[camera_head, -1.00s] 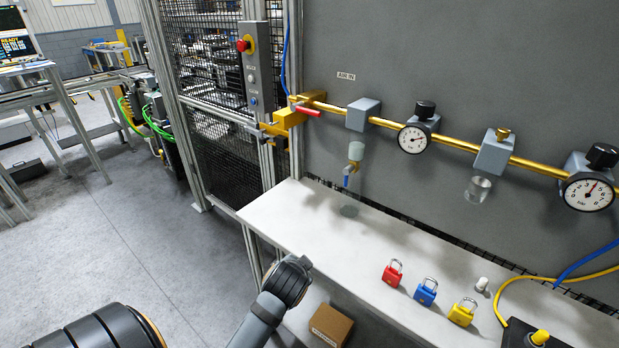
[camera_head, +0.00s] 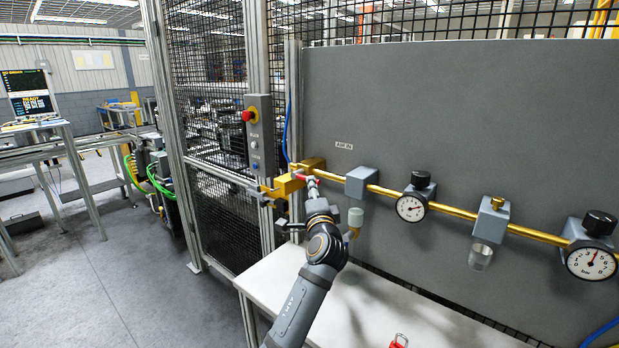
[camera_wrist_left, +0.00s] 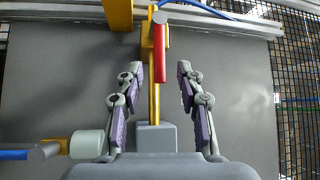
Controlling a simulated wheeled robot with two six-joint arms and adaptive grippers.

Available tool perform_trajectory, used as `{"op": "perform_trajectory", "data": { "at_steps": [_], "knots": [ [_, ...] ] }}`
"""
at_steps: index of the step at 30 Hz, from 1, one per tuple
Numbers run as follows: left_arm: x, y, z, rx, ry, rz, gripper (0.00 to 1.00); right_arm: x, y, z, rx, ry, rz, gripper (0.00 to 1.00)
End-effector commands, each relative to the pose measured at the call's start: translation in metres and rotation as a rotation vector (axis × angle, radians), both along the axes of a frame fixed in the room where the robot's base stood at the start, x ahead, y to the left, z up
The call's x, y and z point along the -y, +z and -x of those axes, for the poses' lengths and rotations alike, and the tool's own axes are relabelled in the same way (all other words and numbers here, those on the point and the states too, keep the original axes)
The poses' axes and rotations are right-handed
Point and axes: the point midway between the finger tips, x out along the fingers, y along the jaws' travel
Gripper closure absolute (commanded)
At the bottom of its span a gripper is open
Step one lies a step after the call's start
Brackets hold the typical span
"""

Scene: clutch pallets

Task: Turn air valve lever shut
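The red lever (camera_head: 303,178) is on the brass air valve (camera_head: 288,184) at the left end of the brass pipe. In the left wrist view the red lever (camera_wrist_left: 161,55) points along the brass pipe (camera_wrist_left: 153,100), nearly parallel to it. My left gripper (camera_wrist_left: 160,76) is open, with one finger on each side of the lever's free end. Gaps show between the lever and both fingers, so I see no contact. In the head view my left gripper (camera_head: 313,188) is at the lever and partly hides it. My right gripper is not in view.
Grey blocks and gauges (camera_head: 411,208) sit along the pipe on the grey panel (camera_head: 430,110). A filter bowl and small drain valve (camera_wrist_left: 62,148) are close beside my left gripper. A control box with a red button (camera_head: 250,116) is left of the valve. The white bench (camera_head: 400,310) is below.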

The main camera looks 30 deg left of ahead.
Motion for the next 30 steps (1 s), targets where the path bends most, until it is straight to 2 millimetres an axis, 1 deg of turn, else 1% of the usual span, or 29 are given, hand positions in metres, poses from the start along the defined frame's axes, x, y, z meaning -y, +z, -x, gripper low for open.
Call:
{"op": "perform_trajectory", "data": {
  "at_steps": [1, 3, 6, 9, 13, 19, 20, 27, 28, 30],
  "knots": [
    [-0.009, 0.007, -0.008, -0.002, 0.004, -0.004, 0.63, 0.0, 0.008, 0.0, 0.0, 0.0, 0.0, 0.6],
    [-0.018, 0.008, -0.019, -0.001, 0.002, -0.003, 0.63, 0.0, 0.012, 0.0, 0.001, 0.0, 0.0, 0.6],
    [-0.028, 0.009, -0.031, -0.001, 0.002, 0.0, 0.63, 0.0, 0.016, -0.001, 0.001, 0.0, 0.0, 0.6],
    [-0.035, 0.009, -0.04, 0.0, 0.001, 0.0, 0.63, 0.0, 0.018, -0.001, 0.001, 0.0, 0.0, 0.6],
    [-0.039, 0.009, -0.044, 0.001, 0.001, 0.002, 0.63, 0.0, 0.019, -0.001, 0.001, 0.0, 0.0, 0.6],
    [-0.039, 0.008, -0.044, 0.001, -0.001, 0.003, 0.63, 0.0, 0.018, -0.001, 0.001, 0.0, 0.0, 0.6],
    [-0.039, 0.008, -0.044, 0.001, -0.001, 0.003, 0.64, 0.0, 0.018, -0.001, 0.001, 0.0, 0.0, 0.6],
    [-0.039, 0.008, -0.044, 0.0, -0.001, 0.004, 0.96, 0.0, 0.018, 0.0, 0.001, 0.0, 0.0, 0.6],
    [-0.039, 0.008, -0.044, 0.0, -0.001, 0.004, 1.0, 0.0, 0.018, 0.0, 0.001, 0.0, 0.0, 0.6],
    [-0.039, 0.008, -0.044, 0.0, -0.001, 0.004, 1.0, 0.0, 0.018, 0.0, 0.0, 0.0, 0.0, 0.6]
  ]
}}
